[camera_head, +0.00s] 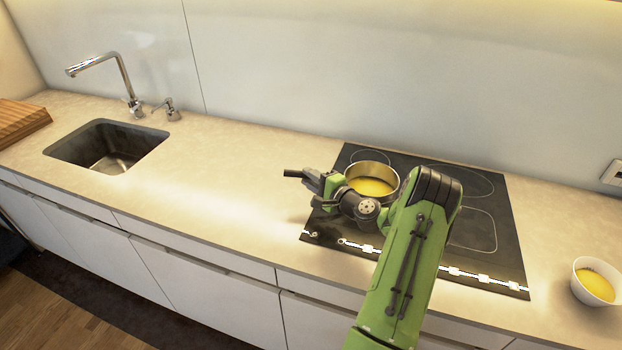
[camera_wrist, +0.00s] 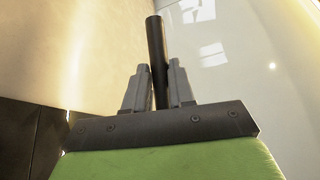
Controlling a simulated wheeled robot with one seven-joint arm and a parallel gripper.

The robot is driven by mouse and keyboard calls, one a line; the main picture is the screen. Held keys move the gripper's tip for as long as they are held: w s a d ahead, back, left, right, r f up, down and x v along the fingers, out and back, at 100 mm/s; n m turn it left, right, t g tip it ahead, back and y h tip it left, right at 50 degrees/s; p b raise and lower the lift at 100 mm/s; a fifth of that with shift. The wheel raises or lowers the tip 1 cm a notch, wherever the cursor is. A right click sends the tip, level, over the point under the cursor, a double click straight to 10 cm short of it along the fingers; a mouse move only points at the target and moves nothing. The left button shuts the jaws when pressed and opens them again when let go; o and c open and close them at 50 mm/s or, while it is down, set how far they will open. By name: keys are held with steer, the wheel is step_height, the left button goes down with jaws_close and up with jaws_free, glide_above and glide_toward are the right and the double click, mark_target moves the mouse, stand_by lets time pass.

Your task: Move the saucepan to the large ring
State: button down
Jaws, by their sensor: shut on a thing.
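The saucepan (camera_head: 371,181) is a metal pan with yellow contents, at the left part of the black cooktop (camera_head: 487,262). Its dark handle (camera_head: 293,173) points left, past the cooktop's edge. My gripper (camera_head: 313,178) is at the handle. In the wrist view the two grey fingers of my gripper (camera_wrist: 158,82) are shut on the dark handle (camera_wrist: 156,45). Cooktop ring outlines show at the back left (camera_head: 371,157) and at the back right (camera_head: 465,181). My arm hides the middle of the cooktop. I cannot tell whether the pan touches the cooktop.
A white bowl (camera_head: 583,292) with yellow contents stands on the counter right of the cooktop. A sink (camera_head: 78,152) with a tap (camera_head: 122,75) is at the left, beside a wooden board (camera_head: 20,120). The counter (camera_head: 225,165) between sink and cooktop is clear.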

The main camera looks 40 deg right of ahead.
steer(key=shift+r, duration=0.1)
steer(key=c, duration=0.9)
jaws_free()
steer(key=shift+o, duration=0.2)
steer(key=shift+f, duration=0.2)
steer(key=s+r, duration=0.1)
steer(key=s, duration=1.4)
steer(key=shift+s+a+r, duration=0.25)
steer(key=shift+s+r, duration=0.1)
